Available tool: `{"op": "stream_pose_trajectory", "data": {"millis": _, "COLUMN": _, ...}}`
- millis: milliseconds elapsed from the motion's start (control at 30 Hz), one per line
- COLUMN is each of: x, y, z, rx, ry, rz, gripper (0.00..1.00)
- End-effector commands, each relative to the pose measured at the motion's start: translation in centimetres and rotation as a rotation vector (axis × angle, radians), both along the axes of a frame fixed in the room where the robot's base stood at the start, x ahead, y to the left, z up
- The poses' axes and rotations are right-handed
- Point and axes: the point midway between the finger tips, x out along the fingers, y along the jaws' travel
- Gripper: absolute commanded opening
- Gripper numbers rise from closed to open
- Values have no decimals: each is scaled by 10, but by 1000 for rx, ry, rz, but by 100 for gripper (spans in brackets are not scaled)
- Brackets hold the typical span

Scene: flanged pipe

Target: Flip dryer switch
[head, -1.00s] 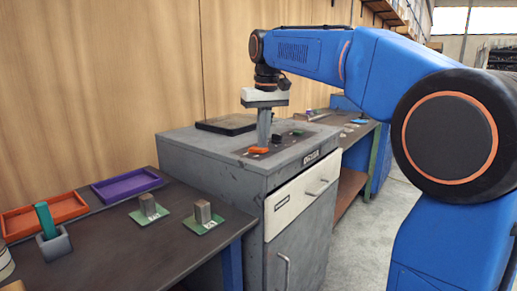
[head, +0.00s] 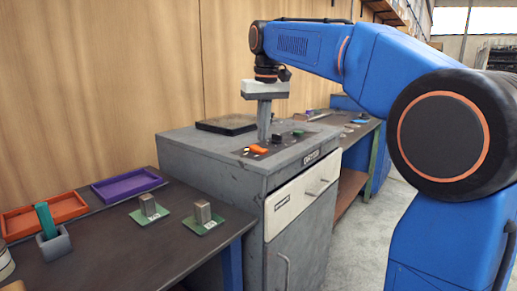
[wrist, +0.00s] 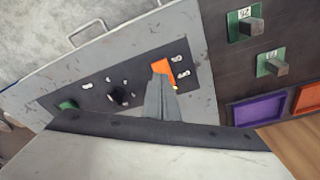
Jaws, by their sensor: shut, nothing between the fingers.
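The grey dryer cabinet (head: 215,170) has a dark control panel on its top. An orange switch (head: 258,149) sits at the panel's near left; it also shows in the wrist view (wrist: 168,70). A small yellow-orange spot shows beside it in the head view. My gripper (head: 264,139) points down with its fingers together and empty. Its tips are close above or beside the switch; I cannot tell whether they touch it. In the wrist view the fingers (wrist: 159,72) cover part of the switch. White marks lie right of the switch there.
A black knob (wrist: 118,96) and a green button (wrist: 68,104) share the panel. A black flat plate (head: 227,124) lies at the cabinet's back. The left bench holds an orange tray (head: 45,214), a purple tray (head: 127,184) and metal blocks on green plates (head: 203,216).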

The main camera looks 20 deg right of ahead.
Motion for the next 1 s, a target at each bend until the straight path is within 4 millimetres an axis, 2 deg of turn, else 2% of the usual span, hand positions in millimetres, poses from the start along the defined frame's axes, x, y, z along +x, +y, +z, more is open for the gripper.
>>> {"op": "stream_pose_trajectory", "data": {"millis": 600, "x": 0, "y": 0, "z": 39, "rx": 0, "ry": 1, "rz": 0, "gripper": 0}}
{"op": "stream_pose_trajectory", "data": {"millis": 1000, "x": 0, "y": 0, "z": 43, "rx": 0, "ry": 1, "rz": 0, "gripper": 0}}
